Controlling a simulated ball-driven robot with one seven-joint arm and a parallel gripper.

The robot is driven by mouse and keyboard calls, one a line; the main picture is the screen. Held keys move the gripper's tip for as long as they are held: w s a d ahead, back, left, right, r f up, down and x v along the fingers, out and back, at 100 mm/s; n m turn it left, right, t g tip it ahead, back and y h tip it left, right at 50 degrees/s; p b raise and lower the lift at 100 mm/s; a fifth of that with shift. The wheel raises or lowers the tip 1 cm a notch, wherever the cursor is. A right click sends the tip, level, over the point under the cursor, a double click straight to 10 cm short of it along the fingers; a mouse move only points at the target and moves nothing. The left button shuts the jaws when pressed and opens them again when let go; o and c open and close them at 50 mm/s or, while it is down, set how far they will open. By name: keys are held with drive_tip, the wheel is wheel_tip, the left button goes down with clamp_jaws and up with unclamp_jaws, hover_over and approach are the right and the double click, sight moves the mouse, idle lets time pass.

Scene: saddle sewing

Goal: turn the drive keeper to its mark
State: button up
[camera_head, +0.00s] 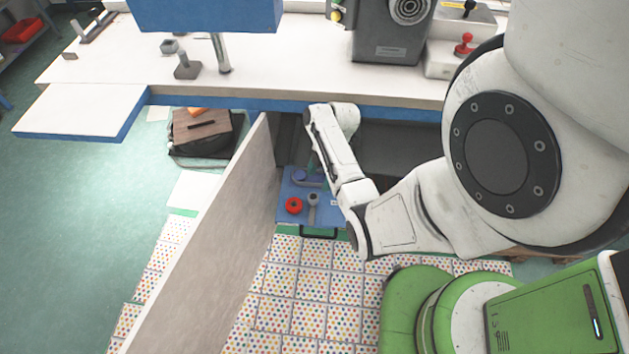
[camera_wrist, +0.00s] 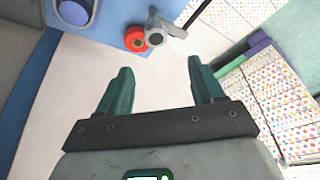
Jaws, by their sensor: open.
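I cannot tell for sure which part is the drive keeper. A grey piece with a round head and a short handle (camera_head: 313,205) lies on a blue panel (camera_head: 285,187) inside the open cabinet. It also shows at the top of the wrist view (camera_wrist: 156,36). A red ring (camera_head: 293,205) is just left of it, also in the wrist view (camera_wrist: 135,39). A blue-grey rounded part (camera_head: 307,178) sits behind them. My gripper (camera_wrist: 160,82) is open and empty, short of the red ring and grey piece. In the head view my arm mostly hides it.
A pale upright panel (camera_head: 215,235) stands open left of the cabinet. The white worktop (camera_head: 290,75) with its blue edge overhangs the cabinet. A black handle (camera_head: 318,233) is below the blue panel. A bag (camera_head: 200,133) lies at left.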

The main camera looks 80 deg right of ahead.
sight(313, 196)
drive_tip(key=shift+n, duration=0.4)
drive_tip(key=x, duration=0.5)
drive_tip(key=d+b+x, duration=0.1)
drive_tip(key=x, duration=0.2)
drive_tip(key=shift+s+a+f, duration=0.1)
drive_tip(key=shift+s+f, duration=0.05)
drive_tip(key=shift+f, duration=0.45)
drive_tip(key=shift+c, duration=0.2)
clamp_jaws()
